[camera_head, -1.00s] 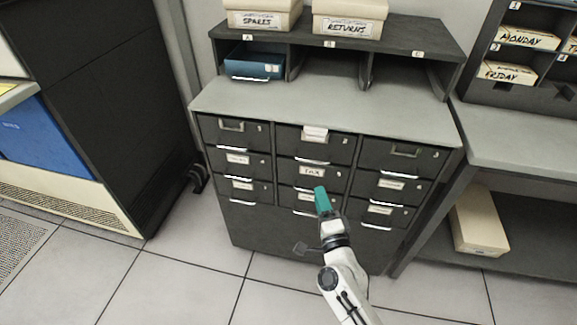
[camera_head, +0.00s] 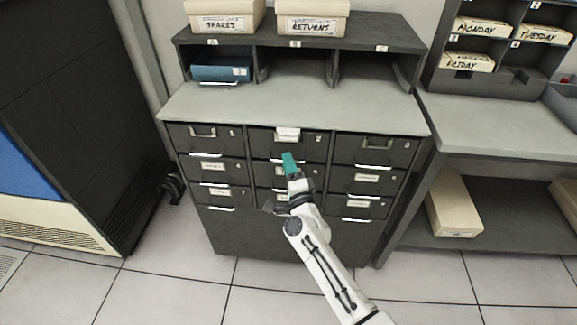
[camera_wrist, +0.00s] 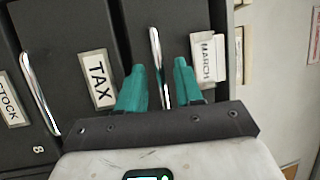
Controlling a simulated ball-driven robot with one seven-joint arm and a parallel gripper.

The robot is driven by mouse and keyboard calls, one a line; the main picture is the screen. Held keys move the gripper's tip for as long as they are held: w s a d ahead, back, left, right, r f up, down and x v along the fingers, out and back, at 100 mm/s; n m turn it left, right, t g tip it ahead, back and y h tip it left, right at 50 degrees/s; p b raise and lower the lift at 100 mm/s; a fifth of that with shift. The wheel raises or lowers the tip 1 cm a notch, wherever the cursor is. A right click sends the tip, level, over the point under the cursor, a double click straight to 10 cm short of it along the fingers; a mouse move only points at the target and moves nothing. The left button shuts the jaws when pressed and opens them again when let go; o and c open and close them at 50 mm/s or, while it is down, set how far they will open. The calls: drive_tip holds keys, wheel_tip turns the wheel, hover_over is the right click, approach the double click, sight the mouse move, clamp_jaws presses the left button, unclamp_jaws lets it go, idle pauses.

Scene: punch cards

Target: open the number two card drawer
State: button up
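The number two card drawer (camera_head: 262,141) is the top middle one in the dark cabinet and looks closed. A white label (camera_head: 288,134) sits at its top and reads MARCH in the wrist view (camera_wrist: 208,58). Its silver handle (camera_wrist: 157,62) runs along its lower edge. My gripper (camera_head: 289,158) is at that handle, and its teal fingers hide part of it. In the wrist view my gripper (camera_wrist: 160,68) is open, with one finger on each side of the handle. Whether a finger touches it cannot be told.
The TAX drawer (camera_wrist: 98,78) is just below. Other closed drawers (camera_head: 203,139) surround it. A shelf unit (camera_head: 490,122) stands to the right, and a dark machine (camera_head: 70,100) to the left. The floor in front is clear.

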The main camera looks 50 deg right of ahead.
clamp_jaws()
idle(0.3)
idle(1.2)
